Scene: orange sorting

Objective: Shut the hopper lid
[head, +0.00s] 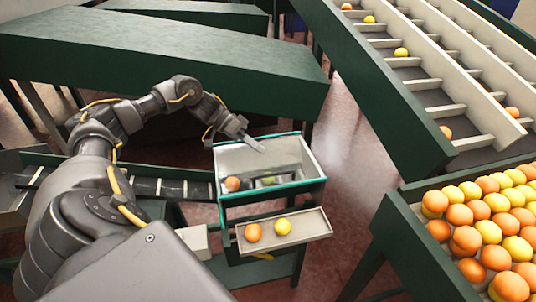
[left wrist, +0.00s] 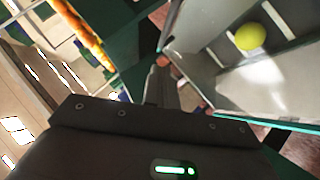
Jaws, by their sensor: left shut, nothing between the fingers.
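The hopper is a light grey box with a teal-green rim (head: 318,181), standing in the middle of the head view. Its top is open, and an orange fruit (head: 232,184) and a yellowish one (head: 268,181) show inside. I cannot clearly tell a separate lid from the box's pale walls. My left gripper (head: 259,147) is shut and empty, over the box's far rim and pointing inward; I cannot tell whether it touches. In the left wrist view its dark fingers (left wrist: 161,72) are beside a pale panel (left wrist: 195,60), with a yellow fruit (left wrist: 250,37) beyond. My right gripper is not in view.
A small tray (head: 312,222) with one orange (head: 253,232) and one yellow fruit (head: 282,226) juts from the box's front. A full fruit crate (head: 420,225) stands at right. Slatted conveyors (head: 410,75) run behind it. A green-sided table (head: 200,70) lies behind my arm.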

